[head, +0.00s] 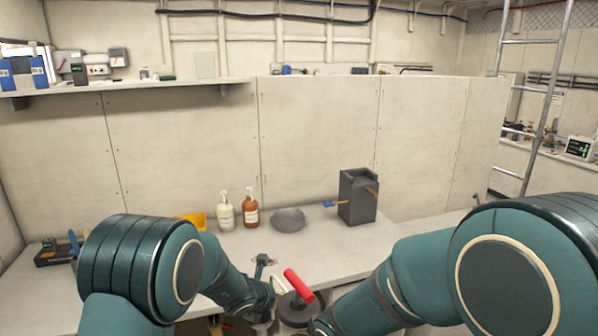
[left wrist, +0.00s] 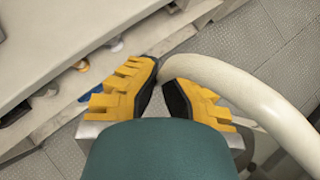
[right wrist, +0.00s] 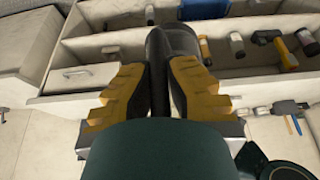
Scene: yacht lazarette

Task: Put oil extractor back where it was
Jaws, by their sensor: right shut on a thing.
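The item I take to be the oil extractor, with a red handle (head: 298,284) and a dark round top, shows at the bottom centre of the head view, in front of the bench. Its lower part is hidden by my arms. In the right wrist view, my right gripper (right wrist: 160,85) is shut on a dark, rounded piece (right wrist: 172,45), apparently part of the extractor. In the left wrist view, my left gripper (left wrist: 161,80) has its fingertips close together beside a thick, pale curved tube (left wrist: 235,90). I cannot tell whether it grips the tube.
The bench (head: 345,248) carries a white pump bottle (head: 225,213), a brown pump bottle (head: 251,210), a grey rounded lump (head: 288,219) and a dark box (head: 358,197). Open compartments (right wrist: 220,95) hold several tools. A ladder (head: 545,95) stands at right. Bench space right of the box is clear.

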